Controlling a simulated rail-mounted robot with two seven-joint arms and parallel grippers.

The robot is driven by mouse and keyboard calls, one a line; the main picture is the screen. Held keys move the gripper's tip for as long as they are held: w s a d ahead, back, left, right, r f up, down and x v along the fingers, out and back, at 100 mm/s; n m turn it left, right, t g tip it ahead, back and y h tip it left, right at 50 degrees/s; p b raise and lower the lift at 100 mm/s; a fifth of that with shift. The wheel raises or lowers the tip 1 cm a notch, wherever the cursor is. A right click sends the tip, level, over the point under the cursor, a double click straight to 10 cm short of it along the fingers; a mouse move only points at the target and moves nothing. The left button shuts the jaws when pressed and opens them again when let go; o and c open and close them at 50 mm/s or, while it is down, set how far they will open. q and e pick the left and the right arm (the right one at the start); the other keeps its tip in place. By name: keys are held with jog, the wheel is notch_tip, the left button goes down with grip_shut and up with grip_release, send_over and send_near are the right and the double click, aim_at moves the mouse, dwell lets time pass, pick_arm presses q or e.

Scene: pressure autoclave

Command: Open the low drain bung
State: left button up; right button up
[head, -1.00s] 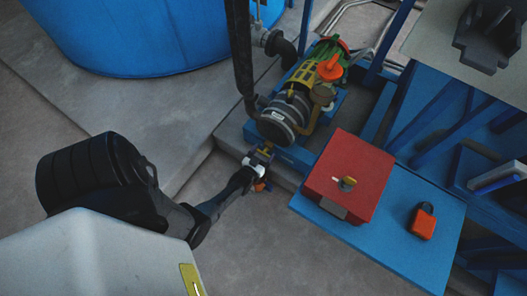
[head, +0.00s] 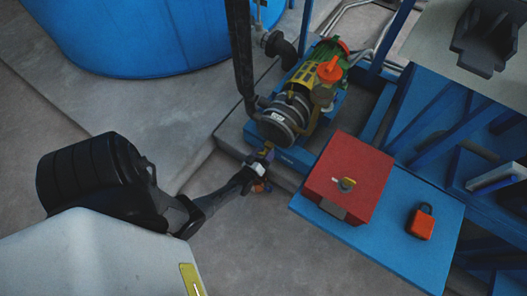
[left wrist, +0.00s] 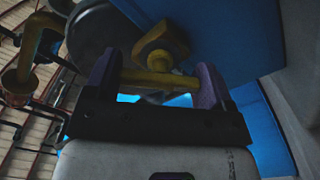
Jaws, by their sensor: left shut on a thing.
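The drain bung is a brass-yellow hexagonal plug (left wrist: 160,46) with a crossbar handle (left wrist: 150,78), seen in the left wrist view. My left gripper (left wrist: 156,82) has its two purple fingers at the two ends of the crossbar and is shut on it. In the head view my left gripper (head: 262,165) reaches low under the front of the pump (head: 284,116). The bung is too small and covered there to make out clearly. My right gripper cannot be made out.
A red box (head: 350,170) with a yellow knob and an orange-red padlock (head: 421,222) are on the blue plate (head: 385,245) to the right. A big blue tank (head: 150,35) stands at the back left. Bare floor (head: 255,245) lies in front of the pump.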

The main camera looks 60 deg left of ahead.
pick_arm(q)
jog(key=n, duration=0.5)
jog(key=shift+n, duration=0.3)
jog(key=n+b, duration=0.1)
jog(key=n, duration=0.3)
jog(key=shift+f+n, duration=0.1)
jog(key=shift+n, duration=0.2)
jog(key=n, duration=0.2)
jog(key=shift+n+b, duration=0.3)
jog(key=shift+b, duration=0.1)
jog(key=n, duration=1.2)
jog(key=shift+n, duration=0.3)
jog(key=shift+f, duration=0.1)
jog(key=o, duration=0.9)
